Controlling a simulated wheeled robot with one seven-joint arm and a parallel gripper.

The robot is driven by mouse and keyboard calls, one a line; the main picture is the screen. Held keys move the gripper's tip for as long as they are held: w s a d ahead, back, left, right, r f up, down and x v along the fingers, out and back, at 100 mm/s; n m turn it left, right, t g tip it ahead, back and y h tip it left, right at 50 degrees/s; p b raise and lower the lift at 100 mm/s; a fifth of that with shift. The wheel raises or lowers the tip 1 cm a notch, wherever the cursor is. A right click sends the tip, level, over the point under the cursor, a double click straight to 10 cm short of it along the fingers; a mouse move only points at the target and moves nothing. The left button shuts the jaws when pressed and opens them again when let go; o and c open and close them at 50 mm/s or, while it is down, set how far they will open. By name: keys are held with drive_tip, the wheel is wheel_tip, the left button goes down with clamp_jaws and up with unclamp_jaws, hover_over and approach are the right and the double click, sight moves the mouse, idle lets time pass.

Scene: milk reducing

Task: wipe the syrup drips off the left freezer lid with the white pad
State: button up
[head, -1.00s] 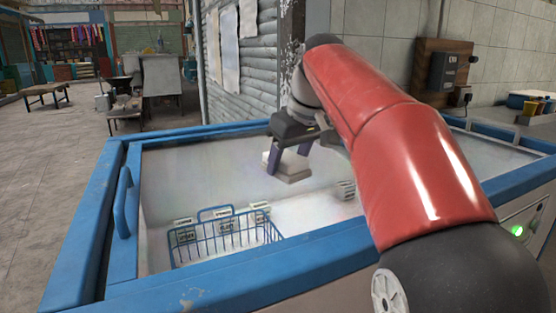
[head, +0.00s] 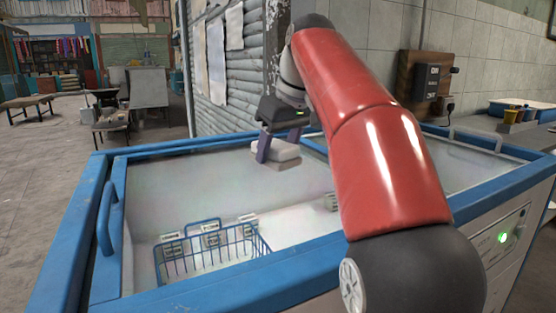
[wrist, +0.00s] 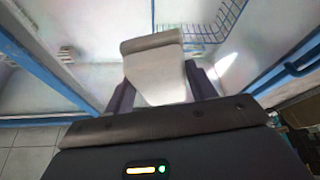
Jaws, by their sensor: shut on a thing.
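The left freezer lid (head: 185,185) is a clear sliding pane in a blue frame, with the freezer inside showing through it. My gripper (head: 277,146) is shut on the white pad (head: 283,154), over the far right part of this lid, close to the back rim. In the wrist view, the pad (wrist: 155,70) sits between the two dark fingers of my gripper (wrist: 160,90). I cannot tell whether the pad touches the glass. I cannot make out any syrup drips; my arm hides part of the freezer's right side.
A blue wire basket (head: 208,250) with labelled cards stands inside the freezer, under the glass. A blue handle (head: 106,218) rises at the lid's left end. A corrugated wall (head: 228,75) stands behind the freezer. Open floor (head: 50,180) lies to the left.

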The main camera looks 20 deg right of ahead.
drive_tip(key=shift+r, duration=0.5)
drive_tip(key=shift+r, duration=1.5)
drive_tip(key=shift+s, duration=0.15)
